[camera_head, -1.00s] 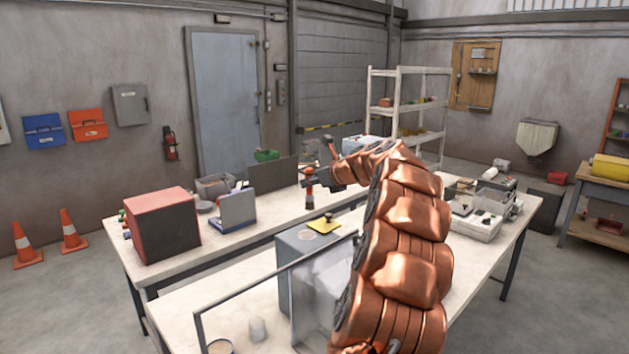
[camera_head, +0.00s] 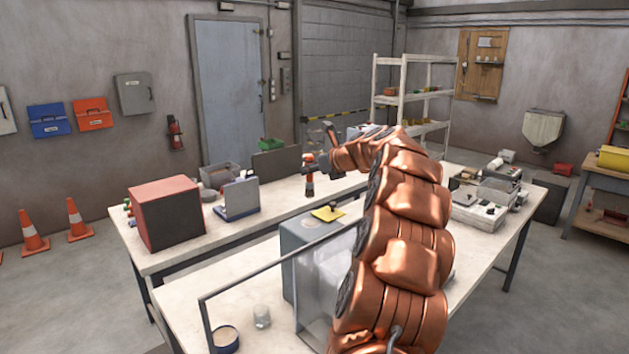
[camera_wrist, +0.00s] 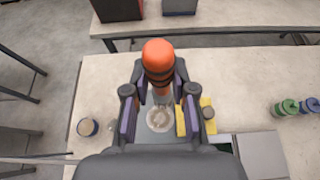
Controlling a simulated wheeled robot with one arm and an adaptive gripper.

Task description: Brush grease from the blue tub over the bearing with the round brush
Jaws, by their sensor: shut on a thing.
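My gripper (camera_wrist: 158,100) is shut on an upright tool with an orange and black handle, which I take for the round brush (camera_wrist: 158,65). In the head view the brush (camera_head: 309,182) hangs from my gripper (camera_head: 316,165) above the bench. The blue tub (camera_head: 226,339) stands at the near left bench corner; in the wrist view the tub (camera_wrist: 88,127) lies left of my gripper. A pale round shape (camera_wrist: 159,119) shows below the handle; I cannot tell if it is bristles or something behind. I cannot make out the bearing for certain.
A grey box (camera_head: 300,232) carries a yellow pad (camera_head: 328,214) with a dark knob. A clear cup (camera_head: 261,316) stands beside the tub. A metal rail and clear panel (camera_head: 320,275) rise near my arm. A red-black box (camera_head: 165,212) stands on the far bench.

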